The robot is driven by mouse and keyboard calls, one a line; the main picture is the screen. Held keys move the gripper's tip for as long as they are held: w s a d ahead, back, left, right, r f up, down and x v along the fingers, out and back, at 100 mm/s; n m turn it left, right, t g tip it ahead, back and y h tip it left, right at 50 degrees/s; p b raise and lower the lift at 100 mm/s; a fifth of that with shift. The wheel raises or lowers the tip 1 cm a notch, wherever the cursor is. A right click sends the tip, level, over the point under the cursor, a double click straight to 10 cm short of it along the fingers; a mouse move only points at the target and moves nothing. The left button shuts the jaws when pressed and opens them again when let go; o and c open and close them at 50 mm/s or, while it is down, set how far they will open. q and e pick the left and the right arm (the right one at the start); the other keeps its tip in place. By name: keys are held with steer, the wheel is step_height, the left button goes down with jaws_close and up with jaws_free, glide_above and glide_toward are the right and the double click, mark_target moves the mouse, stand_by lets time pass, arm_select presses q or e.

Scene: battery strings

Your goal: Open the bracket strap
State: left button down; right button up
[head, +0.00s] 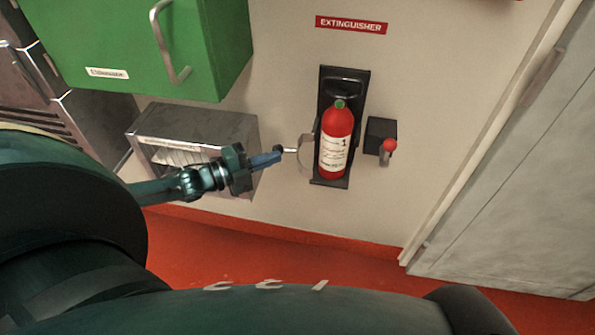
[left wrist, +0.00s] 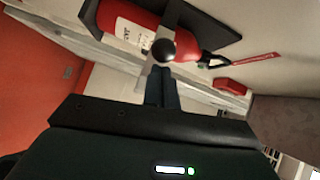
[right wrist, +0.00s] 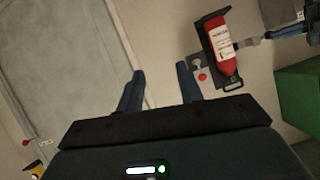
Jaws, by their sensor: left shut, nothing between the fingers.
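A red extinguisher (head: 336,140) with a white label stands upright in a black wall bracket (head: 328,181). A pale metal strap (head: 305,153) sticks out from the bracket's left side, and no band crosses the bottle's front in the head view. A dark round knob (left wrist: 163,50) on the strap shows in the left wrist view. My left gripper (head: 281,149) is shut and empty, its tips at the knob; I cannot tell whether they touch. The strap also shows in the right wrist view (right wrist: 247,43). My right gripper (right wrist: 158,78) is open and empty.
A black block with a red-knobbed lever (head: 389,146) is right of the bracket. A green cabinet (head: 130,40) hangs upper left above a metal dispenser (head: 225,130). A grey door (head: 510,180) is at right. The wall below the bracket is clear.

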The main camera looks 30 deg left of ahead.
arm_select(q)
steer(key=shift+w+a+b, duration=0.2)
steer(key=shift+w+a, duration=0.15)
steer(key=shift+a, duration=0.25)
steer(key=shift+w+a+b, duration=0.2)
steer(key=shift+w+a, duration=0.1)
steer(key=shift+a, duration=0.3)
